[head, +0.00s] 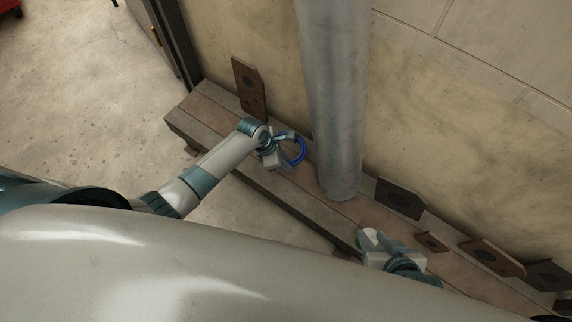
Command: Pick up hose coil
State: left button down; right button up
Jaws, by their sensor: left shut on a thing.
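The hose coil (302,150) is a blue ring beside the grey vertical pipe, above the long bench-like beam. My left gripper (286,143) is at the coil's left side and shut on it. The wrist covers part of the ring. I cannot tell whether the coil still touches the surface below. My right gripper (371,239) is over the right part of the beam, partly hidden by its own wrist, and its fingers are too unclear to tell open from shut.
A thick grey pipe (338,110) stands on the beam (225,118) just right of the coil. Brown metal plates lean on the wall, one at the left (249,86) and several at the right (400,199). The concrete floor (85,90) at the left is mostly clear.

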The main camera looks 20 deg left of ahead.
pick_arm(q)
jog(key=shift+r, duration=1.15)
pick_arm(e)
jog(key=shift+s+d+f, duration=0.15)
jog(key=shift+s+d, duration=0.1)
jog(key=shift+d, duration=0.3)
jog(key=shift+s, duration=0.1)
